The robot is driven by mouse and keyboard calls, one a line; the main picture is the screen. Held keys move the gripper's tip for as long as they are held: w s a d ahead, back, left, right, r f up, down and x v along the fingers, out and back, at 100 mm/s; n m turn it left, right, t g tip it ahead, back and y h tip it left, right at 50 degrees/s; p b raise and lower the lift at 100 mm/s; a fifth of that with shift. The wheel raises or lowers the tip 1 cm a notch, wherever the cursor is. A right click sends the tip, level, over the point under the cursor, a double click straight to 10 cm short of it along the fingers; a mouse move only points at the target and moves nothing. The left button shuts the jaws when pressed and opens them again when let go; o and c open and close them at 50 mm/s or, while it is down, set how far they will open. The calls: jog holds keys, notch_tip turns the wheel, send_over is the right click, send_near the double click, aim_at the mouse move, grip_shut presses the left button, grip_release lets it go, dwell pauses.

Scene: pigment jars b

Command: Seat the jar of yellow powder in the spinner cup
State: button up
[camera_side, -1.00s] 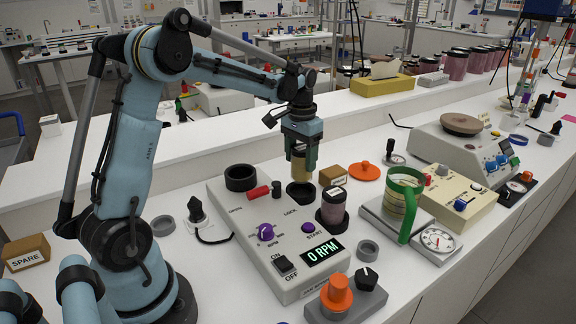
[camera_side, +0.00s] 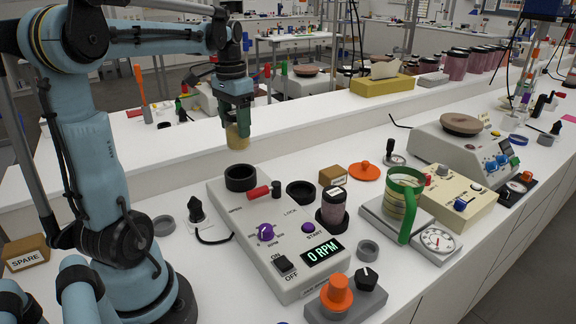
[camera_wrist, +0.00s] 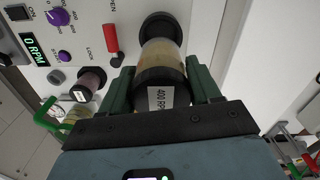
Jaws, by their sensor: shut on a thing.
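My gripper (camera_side: 237,120) is shut on the jar of yellow powder (camera_side: 237,139) and holds it upright. The jar has a dark lid with a "400 RPM" label in the wrist view (camera_wrist: 160,75). The jar hangs above a raised black cup (camera_side: 240,182) at the back left of the spinner, with a gap below it in the side view. In the wrist view that black cup (camera_wrist: 157,22) shows partly behind the jar. The cup looks empty in the side view. A low black holder (camera_side: 300,192) to its right is empty.
The spinner body (camera_side: 255,235) carries a red handle (camera_side: 258,193), a purple knob and a display reading 0 RPM. A jar of purple powder (camera_side: 333,200) stands in a black holder at its right.

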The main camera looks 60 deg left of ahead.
aim_at(236, 144)
jog(key=shift+s, duration=0.1)
dwell(0.3)
jog(key=shift+f, duration=2.85)
jog(key=shift+f, duration=2.15)
jog(key=o, duration=1.2)
notch_tip(236, 144, up, 12)
jog(key=shift+r, duration=0.1)
